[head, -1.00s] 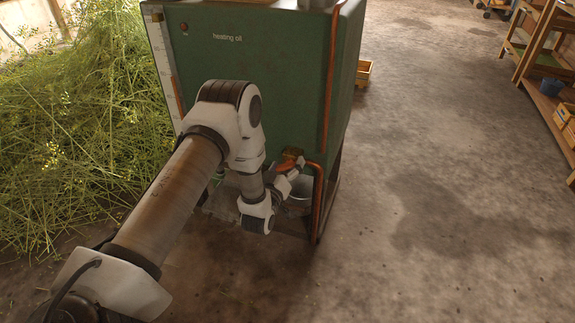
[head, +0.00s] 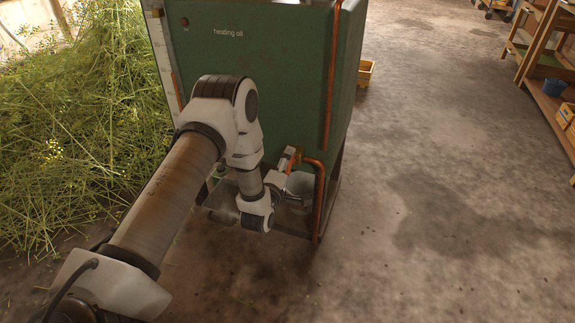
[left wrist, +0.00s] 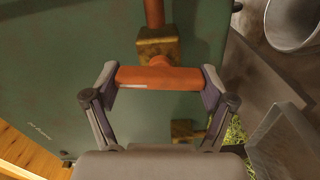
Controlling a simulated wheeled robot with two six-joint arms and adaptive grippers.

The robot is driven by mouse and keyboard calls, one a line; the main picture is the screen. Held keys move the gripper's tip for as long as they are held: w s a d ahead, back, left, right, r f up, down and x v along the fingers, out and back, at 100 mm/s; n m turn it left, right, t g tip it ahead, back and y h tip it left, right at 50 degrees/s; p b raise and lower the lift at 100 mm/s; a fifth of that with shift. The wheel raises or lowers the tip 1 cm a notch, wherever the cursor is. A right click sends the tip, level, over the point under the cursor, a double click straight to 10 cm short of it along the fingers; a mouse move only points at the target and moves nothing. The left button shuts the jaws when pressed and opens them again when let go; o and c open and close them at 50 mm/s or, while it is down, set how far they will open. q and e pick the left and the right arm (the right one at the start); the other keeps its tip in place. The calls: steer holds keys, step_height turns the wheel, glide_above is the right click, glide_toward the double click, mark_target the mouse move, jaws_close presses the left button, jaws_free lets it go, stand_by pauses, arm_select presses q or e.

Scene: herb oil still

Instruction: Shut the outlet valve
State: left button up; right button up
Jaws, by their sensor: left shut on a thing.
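The outlet valve (head: 297,153) is a brass body on a copper pipe at the lower right of the green tank front (head: 285,100). In the left wrist view, its brass body (left wrist: 157,47) sits above an orange-red handle bar (left wrist: 160,78). My left gripper (left wrist: 160,86) is shut on this handle, with one finger pad at each end of the bar. In the head view, my left gripper (head: 280,180) is at the valve, low in front of the tank, and my arm partly hides the tank front. My right gripper is not in view.
Cut herbs (head: 80,130) are heaped on the left. Wooden shelves (head: 545,85) stand far right. The floor between is clear.

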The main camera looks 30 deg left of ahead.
arm_select(q)
steer(key=shift+f+n+b, duration=0.1)
steer(key=shift+n+b, duration=0.2)
steer(key=shift+n, duration=0.8)
steer(key=o, duration=1)
steer(key=shift+s, duration=0.1)
steer(key=v, duration=1.1)
steer(key=shift+s, duration=0.4)
steer(key=shift+d+f, duration=0.1)
